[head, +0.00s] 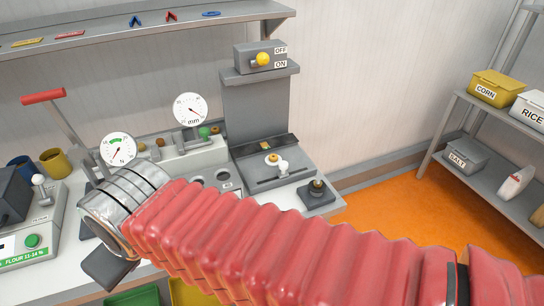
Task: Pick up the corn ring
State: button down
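No label marks a corn ring, and I cannot say for sure which thing it is. A small round yellow-and-white piece (272,158) sits on the grey machine's flat plate (262,176), beside a white knob (283,167). My gripper (107,266) is at the lower left over the white bench, at the end of my red arm. Only a dark finger part shows below the silver wrist. The rest is hidden, so I cannot tell whether it is open or holds anything. It is well left of the machine.
A red-handled lever (43,96), two dials and a grey machine with a blue and a yellow cup (55,162) stand at left. A switch box (260,57) is above the plate. The wall shelf (120,41) holds small coloured pieces. A yellow CORN box (496,89) is at right.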

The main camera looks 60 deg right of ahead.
aim_at(273, 158)
jog(key=z, duration=2.05)
